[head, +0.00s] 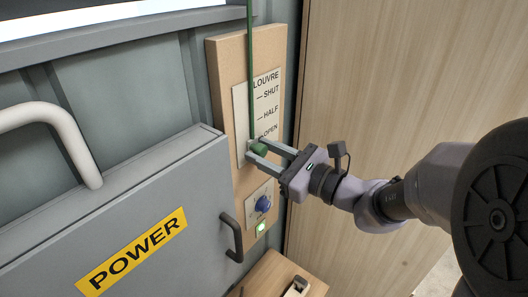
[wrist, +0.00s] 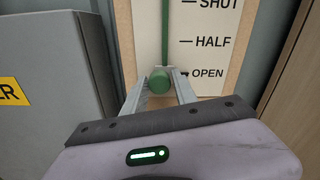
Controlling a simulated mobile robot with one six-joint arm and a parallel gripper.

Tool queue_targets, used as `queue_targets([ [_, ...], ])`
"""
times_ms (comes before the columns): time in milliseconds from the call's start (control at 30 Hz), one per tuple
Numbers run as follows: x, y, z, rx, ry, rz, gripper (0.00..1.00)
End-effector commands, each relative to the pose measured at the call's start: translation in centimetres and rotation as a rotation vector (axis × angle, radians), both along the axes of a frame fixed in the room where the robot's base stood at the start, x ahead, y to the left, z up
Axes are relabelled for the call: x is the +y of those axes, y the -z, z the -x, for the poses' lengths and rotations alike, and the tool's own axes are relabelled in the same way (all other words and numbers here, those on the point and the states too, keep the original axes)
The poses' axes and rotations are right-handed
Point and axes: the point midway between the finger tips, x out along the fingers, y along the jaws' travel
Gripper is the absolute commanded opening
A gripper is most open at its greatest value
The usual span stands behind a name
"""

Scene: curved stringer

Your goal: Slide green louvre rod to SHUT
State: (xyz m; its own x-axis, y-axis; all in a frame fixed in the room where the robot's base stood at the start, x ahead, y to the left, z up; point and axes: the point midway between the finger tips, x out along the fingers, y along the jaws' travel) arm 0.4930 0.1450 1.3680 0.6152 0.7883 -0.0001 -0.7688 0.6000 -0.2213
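The green louvre rod (head: 250,60) runs vertically down a white scale plate (head: 266,100) marked SHUT at the top, HALF in the middle and OPEN at the bottom. Its green knob (head: 258,149) sits at about the OPEN mark, or slightly below it. In the wrist view the knob (wrist: 160,80) shows between the two fingers. My gripper (head: 261,153) has its fingers apart on either side of the knob. I cannot tell for certain whether the fingers touch it. The rod also shows in the wrist view (wrist: 165,35) above the knob.
A grey cabinet (head: 110,220) with a yellow POWER label (head: 132,252) and dark handle (head: 231,238) stands at left. Below the plate are a blue knob (head: 263,204) and a lit green button (head: 261,227). A wooden panel (head: 400,70) is at right.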

Motion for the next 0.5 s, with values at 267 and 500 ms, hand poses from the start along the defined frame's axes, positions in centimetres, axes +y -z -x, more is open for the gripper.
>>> queue_targets([
  [267,-0.03,-0.01,0.01,0.000,0.000,0.000,0.00],
  [500,-0.03,-0.01,0.01,0.000,0.000,0.000,0.00],
])
